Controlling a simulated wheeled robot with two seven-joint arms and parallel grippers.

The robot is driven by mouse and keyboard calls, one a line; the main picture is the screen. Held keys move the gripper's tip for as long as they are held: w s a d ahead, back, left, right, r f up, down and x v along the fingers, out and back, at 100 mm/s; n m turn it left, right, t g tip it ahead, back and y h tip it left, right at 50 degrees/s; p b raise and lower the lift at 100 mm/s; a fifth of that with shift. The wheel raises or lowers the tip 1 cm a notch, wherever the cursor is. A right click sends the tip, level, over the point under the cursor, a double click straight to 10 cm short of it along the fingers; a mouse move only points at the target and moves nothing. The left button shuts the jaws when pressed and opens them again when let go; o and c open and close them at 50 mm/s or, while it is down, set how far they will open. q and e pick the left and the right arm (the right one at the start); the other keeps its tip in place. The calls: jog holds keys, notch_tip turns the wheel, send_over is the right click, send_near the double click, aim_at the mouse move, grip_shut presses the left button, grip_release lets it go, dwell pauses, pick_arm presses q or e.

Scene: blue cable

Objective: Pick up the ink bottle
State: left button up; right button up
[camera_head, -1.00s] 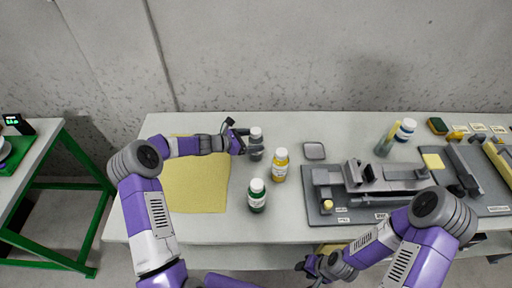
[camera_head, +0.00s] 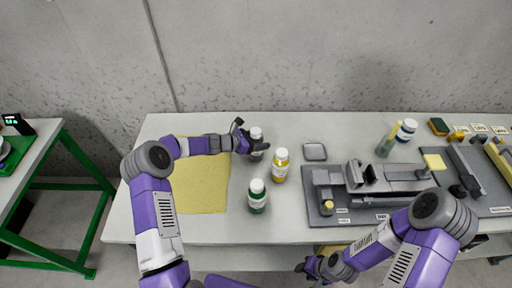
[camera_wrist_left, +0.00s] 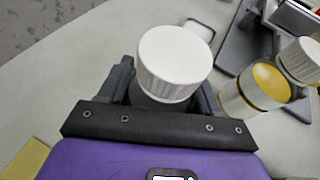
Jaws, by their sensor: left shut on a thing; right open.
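Three white-capped bottles stand on the table: a grey one (camera_head: 256,133), a yellow one (camera_head: 281,168) and a green one (camera_head: 257,198). Which of them holds ink, I cannot read. My left gripper (camera_head: 256,147) is shut on the grey bottle, its fingers around the body below the cap. In the left wrist view the bottle's white cap (camera_wrist_left: 174,62) stands up between the fingers, with most of the body hidden. I cannot tell whether its base touches the table. My right gripper (camera_head: 312,267) is open and empty, low in front of the table's edge.
A yellow mat (camera_head: 205,190) lies left of the bottles. The yellow bottle (camera_wrist_left: 258,88) stands close to the right of the held one. A dark tray with grey fixtures (camera_head: 350,213) covers the right part of the table (camera_head: 200,124). The strip behind the bottles is clear.

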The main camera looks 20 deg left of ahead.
pick_arm(q)
notch_tip(320, 180, up, 18)
jog(key=p, duration=0.4)
